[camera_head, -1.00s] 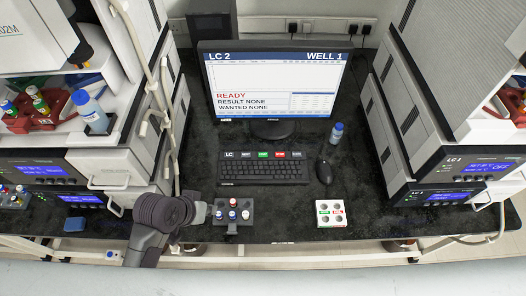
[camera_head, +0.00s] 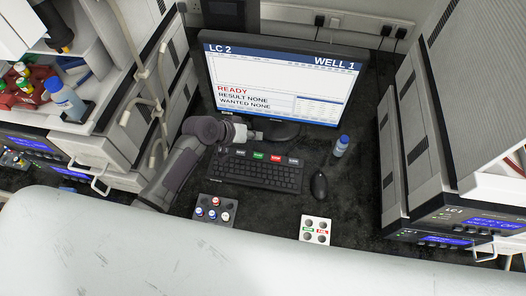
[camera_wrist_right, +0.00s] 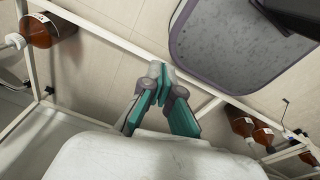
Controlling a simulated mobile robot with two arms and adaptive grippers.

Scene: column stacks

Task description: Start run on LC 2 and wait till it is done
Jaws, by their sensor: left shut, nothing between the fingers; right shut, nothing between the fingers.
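The monitor (camera_head: 290,75) shows LC 2, WELL 1, READY, RESULT NONE and WANTED NONE. The black keyboard (camera_head: 262,176) lies in front of it, with a row of labelled keys along its back edge, including a green key (camera_head: 258,156) and a red key (camera_head: 276,158). My left gripper (camera_head: 256,135) is shut and empty, between the monitor's lower edge and the keyboard's back left part. Whether it touches a key cannot be told. My right gripper (camera_wrist_right: 160,78) is shut and empty in the right wrist view, away from the keyboard, above the floor.
A vial rack (camera_head: 215,211) and a white box with green and red marks (camera_head: 315,229) lie near the bench's front. A mouse (camera_head: 319,185) and blue-capped bottle (camera_head: 341,146) stand right of the keyboard. Instrument stacks flank the bench; LC 1 (camera_head: 454,211) is at right.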

